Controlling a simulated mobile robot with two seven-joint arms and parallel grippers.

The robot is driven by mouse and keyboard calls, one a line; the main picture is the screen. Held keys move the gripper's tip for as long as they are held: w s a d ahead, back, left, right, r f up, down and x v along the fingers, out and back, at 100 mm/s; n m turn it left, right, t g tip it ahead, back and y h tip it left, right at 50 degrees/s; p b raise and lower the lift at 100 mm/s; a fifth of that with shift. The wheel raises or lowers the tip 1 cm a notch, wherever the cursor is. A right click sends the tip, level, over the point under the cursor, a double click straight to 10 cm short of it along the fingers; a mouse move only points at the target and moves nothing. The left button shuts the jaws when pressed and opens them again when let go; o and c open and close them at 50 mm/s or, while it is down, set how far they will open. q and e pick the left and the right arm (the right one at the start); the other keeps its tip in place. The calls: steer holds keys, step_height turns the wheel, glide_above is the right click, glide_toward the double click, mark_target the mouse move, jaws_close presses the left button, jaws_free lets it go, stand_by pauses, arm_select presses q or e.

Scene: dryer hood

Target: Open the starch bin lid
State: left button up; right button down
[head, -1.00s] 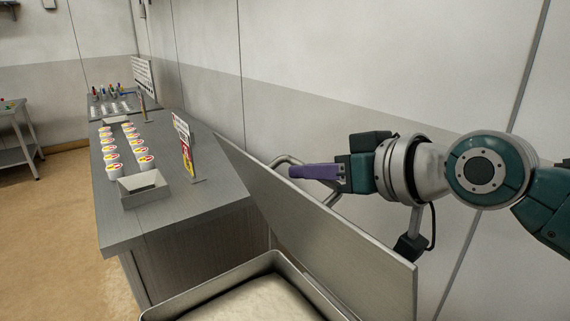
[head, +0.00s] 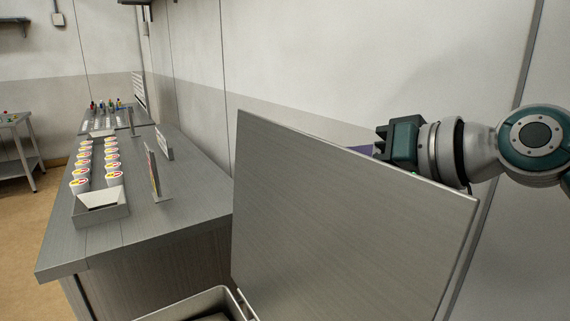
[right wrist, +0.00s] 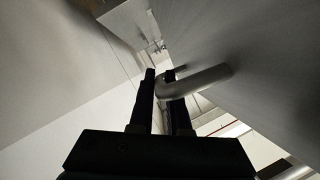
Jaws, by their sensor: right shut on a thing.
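The starch bin lid (head: 345,225) is a grey metal panel, raised and standing steeply tilted in the head view. The starch bin (head: 190,304) shows only as a metal rim at the bottom edge, its opening partly visible and its contents mostly out of frame. My right gripper (head: 362,149) is behind the lid's upper edge, with its fingers mostly hidden there. In the right wrist view, my right gripper (right wrist: 160,80) is shut on the lid's curved bar handle (right wrist: 205,79). My left gripper is not in view.
A grey counter (head: 185,220) stands left of the lid, with two rows of labelled cups (head: 112,168), a small open tray (head: 101,208) and upright signs (head: 152,172). The wall is close behind the lid. Open floor lies at the far left.

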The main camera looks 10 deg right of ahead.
steer(key=shift+f, duration=0.2)
steer(key=c, duration=0.9)
jaws_free()
steer(key=shift+r, duration=0.1)
steer(key=b+v, duration=0.1)
steer(key=v, duration=0.9)
steer(key=shift+b, duration=0.3)
